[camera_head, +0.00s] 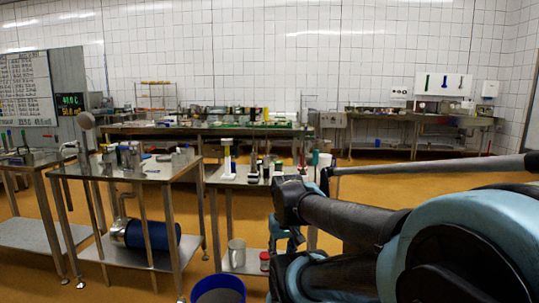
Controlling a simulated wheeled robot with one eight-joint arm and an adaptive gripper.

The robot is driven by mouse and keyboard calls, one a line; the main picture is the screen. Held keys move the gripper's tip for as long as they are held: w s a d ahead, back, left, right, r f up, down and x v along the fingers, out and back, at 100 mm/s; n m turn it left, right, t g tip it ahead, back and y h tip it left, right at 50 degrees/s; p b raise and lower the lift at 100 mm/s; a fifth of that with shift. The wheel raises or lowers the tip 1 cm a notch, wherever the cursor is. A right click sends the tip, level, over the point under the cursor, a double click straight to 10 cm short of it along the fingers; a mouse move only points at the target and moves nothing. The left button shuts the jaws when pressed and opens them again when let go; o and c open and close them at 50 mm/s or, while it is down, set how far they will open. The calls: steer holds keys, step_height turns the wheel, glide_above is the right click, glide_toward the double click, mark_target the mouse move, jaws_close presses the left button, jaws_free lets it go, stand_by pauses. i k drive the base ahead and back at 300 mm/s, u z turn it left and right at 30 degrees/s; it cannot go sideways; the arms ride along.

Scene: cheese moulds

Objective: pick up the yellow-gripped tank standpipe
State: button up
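I cannot single out the yellow-gripped tank standpipe with certainty. A small yellow upright piece (266,115) shows among the items on the far bench, too small to identify. A nearer upright stand (228,158) has a white top, a dark stem and a white foot, and stands on the middle steel table (218,182). I see no clear yellow grip on it. My blue and black arm fills the lower right and hides part of that table.
Several dark bottles (253,168) stand right of the white-footed stand. A left steel table (85,170) carries metal vessels, with a blue cylinder (150,235) on its lower shelf. A jug (236,252) sits on the middle table's lower shelf. A blue bucket (218,284) is in front.

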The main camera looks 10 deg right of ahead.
mark_target(266, 166)
steer(key=k, duration=0.75)
steer(key=z, duration=0.6)
steer(key=i, duration=1.45)
steer(key=u, duration=0.3)
